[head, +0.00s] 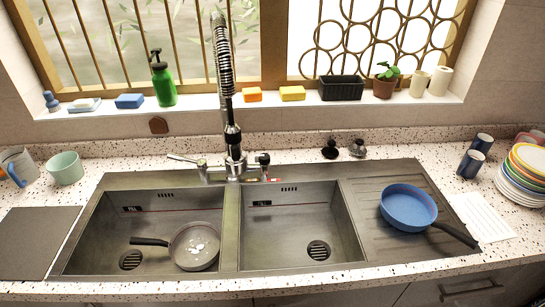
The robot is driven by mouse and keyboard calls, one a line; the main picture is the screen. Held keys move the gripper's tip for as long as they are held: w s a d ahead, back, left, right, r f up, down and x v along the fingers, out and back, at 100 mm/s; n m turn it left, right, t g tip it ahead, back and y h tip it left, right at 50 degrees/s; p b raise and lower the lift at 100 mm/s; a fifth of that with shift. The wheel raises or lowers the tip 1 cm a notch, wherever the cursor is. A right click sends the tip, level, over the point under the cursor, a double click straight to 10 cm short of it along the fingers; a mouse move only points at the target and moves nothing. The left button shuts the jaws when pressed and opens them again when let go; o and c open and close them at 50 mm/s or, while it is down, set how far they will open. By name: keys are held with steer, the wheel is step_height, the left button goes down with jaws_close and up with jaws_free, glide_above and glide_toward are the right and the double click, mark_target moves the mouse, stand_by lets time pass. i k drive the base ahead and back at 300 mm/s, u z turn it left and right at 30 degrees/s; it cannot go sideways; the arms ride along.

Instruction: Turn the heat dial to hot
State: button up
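The tall spring-neck faucet (232,120) stands behind the divider between the two sink basins. A lever (183,158) sticks out at its left. At its right is a small dark knob (262,159), which could be the heat dial; it is too small for me to read its setting. A small red mark (275,180) shows just below and right of this knob. My gripper is not in view.
A grey pan (195,246) lies in the left basin; the right basin (300,230) is empty. A blue pan (408,207) sits on the right drainboard. Two stoppers (330,149) (358,148) stand right of the faucet. Stacked plates (522,175) are at far right.

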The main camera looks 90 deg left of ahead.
mark_target(263, 158)
steer(key=u, duration=0.4)
steer(key=k, duration=0.15)
steer(key=u, duration=2.4)
steer(key=i, duration=0.55)
steer(key=z, duration=0.05)
